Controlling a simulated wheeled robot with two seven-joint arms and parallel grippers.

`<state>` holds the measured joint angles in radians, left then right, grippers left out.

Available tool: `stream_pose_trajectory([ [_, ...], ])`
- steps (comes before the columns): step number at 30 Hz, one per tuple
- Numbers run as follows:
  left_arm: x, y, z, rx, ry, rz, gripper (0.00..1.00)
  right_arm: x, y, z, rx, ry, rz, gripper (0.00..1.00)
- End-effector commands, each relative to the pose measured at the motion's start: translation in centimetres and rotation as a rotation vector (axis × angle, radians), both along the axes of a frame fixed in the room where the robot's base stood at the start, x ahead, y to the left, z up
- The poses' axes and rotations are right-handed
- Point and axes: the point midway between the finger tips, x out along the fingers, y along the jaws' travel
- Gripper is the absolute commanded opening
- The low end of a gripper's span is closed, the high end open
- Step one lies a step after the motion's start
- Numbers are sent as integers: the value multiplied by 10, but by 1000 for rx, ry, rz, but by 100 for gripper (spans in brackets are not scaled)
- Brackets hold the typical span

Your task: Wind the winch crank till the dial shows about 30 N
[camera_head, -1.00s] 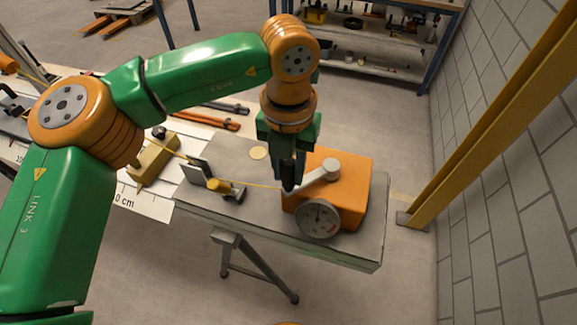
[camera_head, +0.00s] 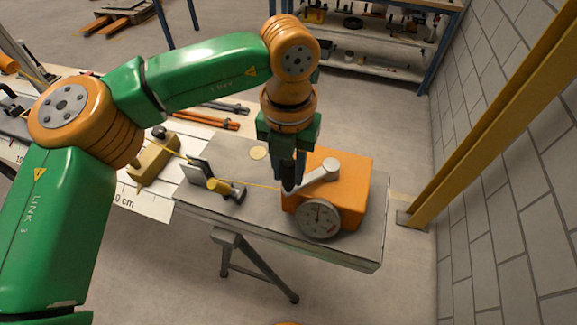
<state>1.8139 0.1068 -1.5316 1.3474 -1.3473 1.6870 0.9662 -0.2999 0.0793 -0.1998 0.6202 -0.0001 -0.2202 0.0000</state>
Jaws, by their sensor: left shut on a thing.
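The orange winch box (camera_head: 350,183) stands on the right part of a grey table. Its pale crank arm (camera_head: 318,178) lies across the top, from a round hub at the upper right down to the lower left. My left gripper (camera_head: 288,188) points down at the crank's outer end and is shut on the crank handle, which the fingers hide. The round dial (camera_head: 318,218) is on the winch's front face; its reading is too small to tell. A yellow line (camera_head: 258,186) runs left from the winch. My right gripper is not in view.
The grey table (camera_head: 345,252) also carries a small post with a yellow roller (camera_head: 222,188) and a dark upright plate (camera_head: 200,168). A yellow block (camera_head: 153,160) sits on the white scaled board at left. A yellow beam (camera_head: 490,120) and block wall stand at right.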

Motion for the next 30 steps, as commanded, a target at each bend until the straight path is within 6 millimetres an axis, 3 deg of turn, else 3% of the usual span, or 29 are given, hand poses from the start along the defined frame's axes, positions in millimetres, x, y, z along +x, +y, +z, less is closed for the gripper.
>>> stream_pose_trajectory([
  [25, 14, 5, 3, -2, -9, -118, 0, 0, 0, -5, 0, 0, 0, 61],
  [26, 14, 5, 3, -2, -9, -117, 34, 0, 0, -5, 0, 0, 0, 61],
  [29, 14, 5, 2, -2, -8, -118, 61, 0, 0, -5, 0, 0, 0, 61],
  [30, 13, 5, 2, -1, -7, -118, 61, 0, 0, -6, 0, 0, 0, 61],
])
